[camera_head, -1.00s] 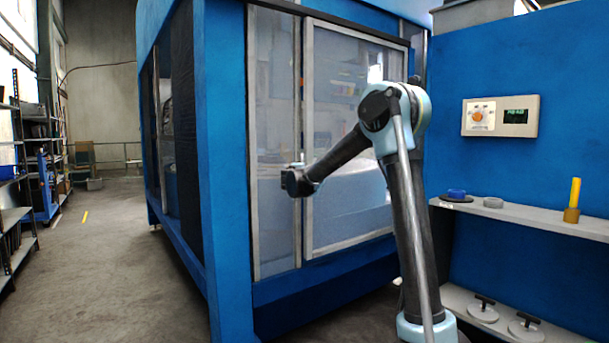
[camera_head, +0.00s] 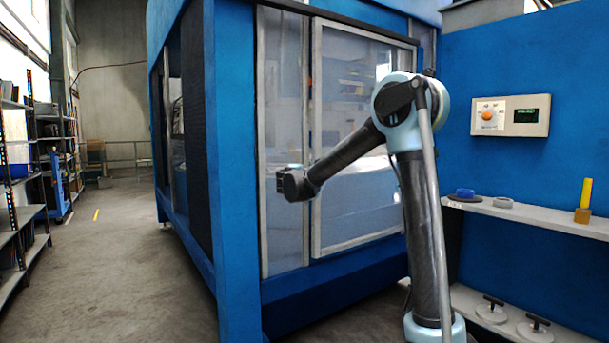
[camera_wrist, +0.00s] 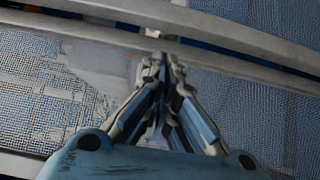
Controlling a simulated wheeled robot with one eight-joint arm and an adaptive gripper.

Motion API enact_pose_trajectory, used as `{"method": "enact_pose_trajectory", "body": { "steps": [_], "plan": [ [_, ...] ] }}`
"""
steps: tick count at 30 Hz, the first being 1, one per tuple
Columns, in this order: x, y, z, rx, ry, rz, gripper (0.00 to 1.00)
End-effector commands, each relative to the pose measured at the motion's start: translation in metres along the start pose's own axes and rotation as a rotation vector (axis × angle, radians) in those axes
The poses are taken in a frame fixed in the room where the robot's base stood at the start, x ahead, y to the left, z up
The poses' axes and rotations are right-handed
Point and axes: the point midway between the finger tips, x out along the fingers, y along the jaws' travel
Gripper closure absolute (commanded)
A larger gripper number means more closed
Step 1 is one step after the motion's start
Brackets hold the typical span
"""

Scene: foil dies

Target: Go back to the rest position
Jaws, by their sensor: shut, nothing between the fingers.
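My gripper (camera_wrist: 162,66) shows in the wrist view with its fingers drawn together to a point and nothing between them. Beyond the fingertips are a pale metal frame bar and meshed panels; I cannot tell how far off they are. In the head view my arm rises at centre right, bends at a high elbow, and reaches down to the left in front of the machine's door (camera_head: 358,160). The gripper itself cannot be made out there; the dark end of the arm is in front of the glazed front.
A blue machine enclosure (camera_head: 232,200) fills the middle. A control box (camera_head: 510,116) hangs on the blue wall at right. Open floor (camera_head: 110,260) lies at left.

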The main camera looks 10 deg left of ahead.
Motion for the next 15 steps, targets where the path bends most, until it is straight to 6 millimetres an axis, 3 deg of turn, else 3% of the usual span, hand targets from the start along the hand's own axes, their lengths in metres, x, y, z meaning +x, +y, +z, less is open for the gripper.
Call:
{"method": "enact_pose_trajectory", "body": {
  "steps": [6, 12, 15],
  "plan": [
    [-0.035, 0.0, 0.0, 0.0, 0.002, 0.0, 1.0],
    [-0.049, 0.0, 0.002, 0.002, -0.002, -0.002, 1.0],
    [-0.051, -0.001, 0.019, 0.018, -0.025, -0.019, 1.0]
  ]
}}
